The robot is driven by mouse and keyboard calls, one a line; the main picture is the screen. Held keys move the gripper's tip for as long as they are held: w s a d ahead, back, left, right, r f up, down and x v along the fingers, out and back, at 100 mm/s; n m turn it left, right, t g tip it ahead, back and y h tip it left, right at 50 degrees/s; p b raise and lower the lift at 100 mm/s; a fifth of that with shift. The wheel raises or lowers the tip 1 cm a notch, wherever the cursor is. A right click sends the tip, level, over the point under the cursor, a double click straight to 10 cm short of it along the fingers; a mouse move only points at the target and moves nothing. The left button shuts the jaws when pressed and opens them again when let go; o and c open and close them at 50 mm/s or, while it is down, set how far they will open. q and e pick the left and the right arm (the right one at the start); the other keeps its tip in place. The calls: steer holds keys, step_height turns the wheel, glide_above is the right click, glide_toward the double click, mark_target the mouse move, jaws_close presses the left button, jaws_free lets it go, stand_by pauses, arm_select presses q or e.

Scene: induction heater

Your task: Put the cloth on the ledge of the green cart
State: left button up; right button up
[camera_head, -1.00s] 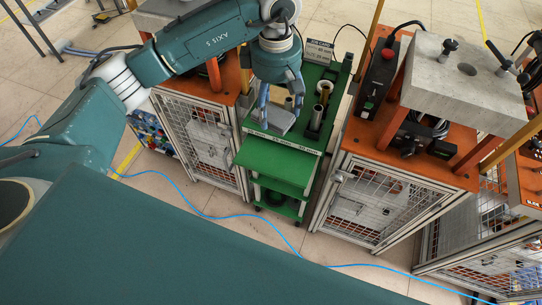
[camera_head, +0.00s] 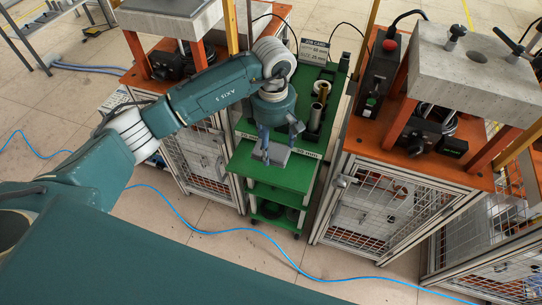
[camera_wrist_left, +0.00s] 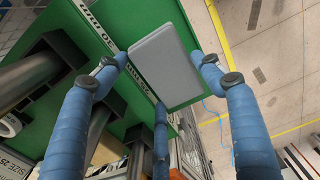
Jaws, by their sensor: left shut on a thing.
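The cloth (camera_head: 272,154) is a flat grey folded rectangle. My left gripper (camera_head: 278,146), with blue fingers, points down and is shut on it. The cloth is over the green front ledge (camera_head: 247,168) of the green cart (camera_head: 333,95), just in front of the strip with size labels. In the left wrist view the cloth (camera_wrist_left: 166,62) lies flat between the blue fingers (camera_wrist_left: 165,75), with the green ledge (camera_wrist_left: 186,15) behind it. I cannot tell whether it touches the ledge. My right gripper is not in view.
Orange press benches with mesh cages flank the cart, the right one (camera_head: 360,150) close by. A blue hose (camera_head: 200,231) lies on the open floor in front.

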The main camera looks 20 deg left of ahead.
mark_target(273, 154)
arm_select(q)
step_height(273, 154, down, 5)
steer(key=shift+s+d+r+b, duration=0.1)
steer(key=shift+b, duration=1.1)
steer(key=shift+f, duration=0.3)
steer(key=shift+r, duration=0.1)
steer(key=o, duration=0.8)
steer(key=shift+f, duration=0.2)
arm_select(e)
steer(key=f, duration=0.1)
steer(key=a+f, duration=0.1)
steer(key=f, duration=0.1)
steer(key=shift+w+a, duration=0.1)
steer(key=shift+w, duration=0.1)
arm_select(q)
steer(key=shift+r, duration=0.15)
steer(key=shift+r, duration=0.25)
step_height(273, 154, up, 12)
steer(key=p, duration=0.6)
steer(key=shift+f, duration=0.15)
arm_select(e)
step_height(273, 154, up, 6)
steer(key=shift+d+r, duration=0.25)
